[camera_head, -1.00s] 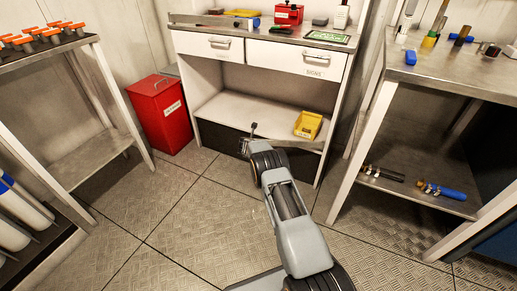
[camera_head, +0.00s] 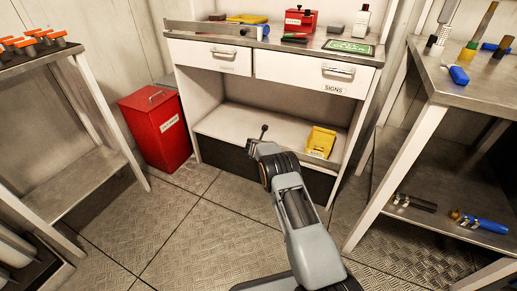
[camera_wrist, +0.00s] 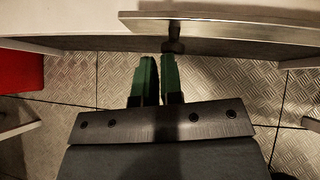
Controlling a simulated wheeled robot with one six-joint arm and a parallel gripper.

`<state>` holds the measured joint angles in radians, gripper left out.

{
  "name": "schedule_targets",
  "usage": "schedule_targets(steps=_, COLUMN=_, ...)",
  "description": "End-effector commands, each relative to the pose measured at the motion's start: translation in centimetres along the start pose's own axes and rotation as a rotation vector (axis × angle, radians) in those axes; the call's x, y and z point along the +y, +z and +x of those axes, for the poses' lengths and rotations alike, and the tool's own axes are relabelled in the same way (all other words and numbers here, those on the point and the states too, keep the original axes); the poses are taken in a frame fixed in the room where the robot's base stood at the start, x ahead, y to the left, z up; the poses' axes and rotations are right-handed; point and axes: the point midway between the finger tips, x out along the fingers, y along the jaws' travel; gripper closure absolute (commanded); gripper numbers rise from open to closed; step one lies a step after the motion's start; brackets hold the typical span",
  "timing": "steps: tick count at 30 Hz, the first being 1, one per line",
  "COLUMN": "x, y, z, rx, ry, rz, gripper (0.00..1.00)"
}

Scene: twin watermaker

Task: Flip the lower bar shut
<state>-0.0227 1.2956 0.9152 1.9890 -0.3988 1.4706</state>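The lower bar (camera_wrist: 235,30) is a long flat metal strip in the wrist view, spanning from the centre to the right edge in front of the white lower shelf. A dark knob or handle (camera_wrist: 175,38) hangs from it near its left end. My gripper (camera_wrist: 159,62) has two green fingers close together with only a thin gap and nothing visible between them. The fingertips are just short of the handle and appear apart from it.
A red box (camera_head: 157,130) stands on the floor at left. A steel bench (camera_head: 450,85) flanks the right and a rack (camera_head: 75,165) the left. Floor between is clear.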

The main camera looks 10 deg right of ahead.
Motion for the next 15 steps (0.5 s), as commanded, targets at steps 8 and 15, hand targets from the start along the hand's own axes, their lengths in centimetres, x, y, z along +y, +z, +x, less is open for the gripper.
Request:
schedule_targets(steps=8, x=-1.12, y=1.82, z=0.32, rx=-0.030, ry=0.002, rz=0.008, gripper=1.00)
schedule_targets(steps=15, x=-1.38, y=1.54, z=0.26, rx=-0.028, ry=-0.004, rz=0.011, gripper=1.00)
